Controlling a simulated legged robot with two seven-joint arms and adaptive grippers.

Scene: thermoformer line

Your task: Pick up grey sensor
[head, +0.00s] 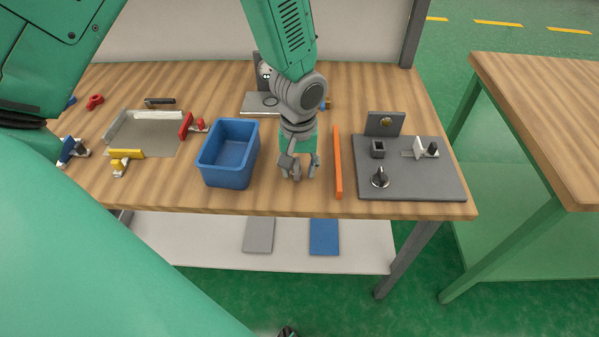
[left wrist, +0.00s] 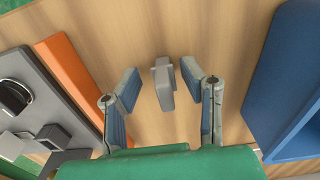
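The small grey sensor (left wrist: 163,84) lies on the wooden table, seen in the left wrist view between my two fingers with a gap on each side. My left gripper (left wrist: 160,92) is open above it, fingers pointing down at the table. In the head view the left gripper (head: 299,164) hangs over the table between the blue bin and the orange strip. There the sensor is mostly hidden among the fingers. My right gripper does not show in either view.
A blue bin (head: 228,153) stands left of the gripper, and an orange strip (head: 337,162) lies close on its right. A grey fixture board (head: 408,180) is further right. A framed plate (head: 144,136) with coloured clamps is at the left.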

